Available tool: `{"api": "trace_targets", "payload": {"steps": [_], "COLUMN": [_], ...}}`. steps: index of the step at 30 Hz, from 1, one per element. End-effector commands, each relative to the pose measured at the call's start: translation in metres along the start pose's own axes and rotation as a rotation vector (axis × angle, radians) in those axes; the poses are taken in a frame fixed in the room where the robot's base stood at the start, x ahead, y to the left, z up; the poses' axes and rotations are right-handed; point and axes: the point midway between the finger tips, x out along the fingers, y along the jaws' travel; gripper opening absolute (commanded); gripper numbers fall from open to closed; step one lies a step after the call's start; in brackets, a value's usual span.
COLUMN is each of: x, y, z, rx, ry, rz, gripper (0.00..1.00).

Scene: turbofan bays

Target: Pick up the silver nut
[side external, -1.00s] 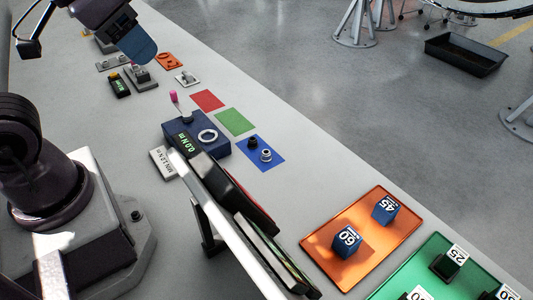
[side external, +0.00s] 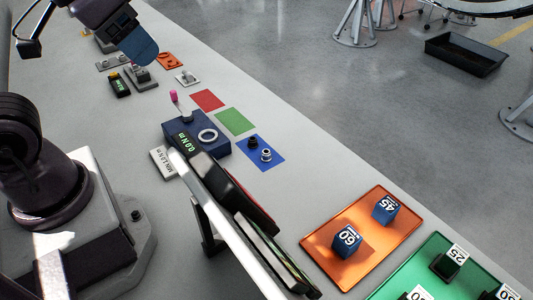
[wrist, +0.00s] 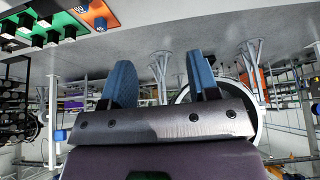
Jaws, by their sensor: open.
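The silver nut (side external: 266,155) sits on the blue square (side external: 264,164) on the bench, in the side external view. A dark nut (side external: 252,142) stands close beside it on the same square. My gripper (side external: 140,48) has blue fingers and hangs over the far part of the bench, up and left of the nut and well apart from it. In the wrist view my gripper (wrist: 162,80) is open, with a wide empty gap between its fingers. The silver nut cannot be made out in the wrist view.
Next to the blue square are a green square (side external: 235,122), a red square (side external: 208,99) and a dark blue torque device (side external: 190,133) with a green display. An orange tray (side external: 318,232) with blue cubes and a green tray (side external: 408,270) lie nearer. Dark upright panels (side external: 240,195) stand left of them.

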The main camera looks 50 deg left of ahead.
Motion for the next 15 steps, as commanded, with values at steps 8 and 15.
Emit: {"api": "trace_targets", "payload": {"steps": [8,15], "x": [0.009,0.056], "y": [-0.002,-0.006], "z": [0.002,-0.013], "rx": [-0.007,0.013], "ry": [-0.045,-0.259], "rz": [-0.004,-0.019], "gripper": [0.55,0.55]}}
